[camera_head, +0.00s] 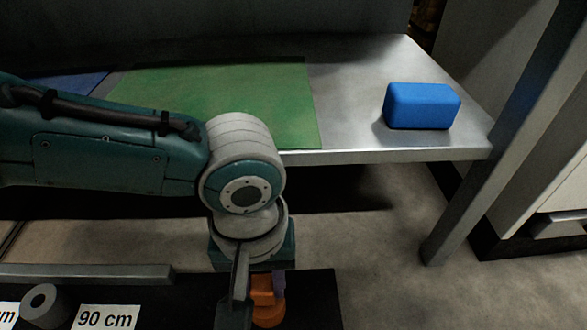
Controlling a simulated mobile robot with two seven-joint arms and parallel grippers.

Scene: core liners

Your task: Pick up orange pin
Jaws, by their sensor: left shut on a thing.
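My left arm comes in from the left and bends down at a grey joint, with my left gripper (258,293) at its lower end. The gripper is shut on the orange pin (266,300), whose orange part shows between the fingers. The pin is over a dark surface (315,300) at the bottom of the view. Whether it touches that surface cannot be told. My right gripper is not in view.
A metal table (345,75) stands behind, with a green mat (285,95) and a blue block (422,106) on it. A "90 cm" label (106,318) and a grey ring-shaped end (42,303) lie at the lower left. A metal post (485,165) stands on the right.

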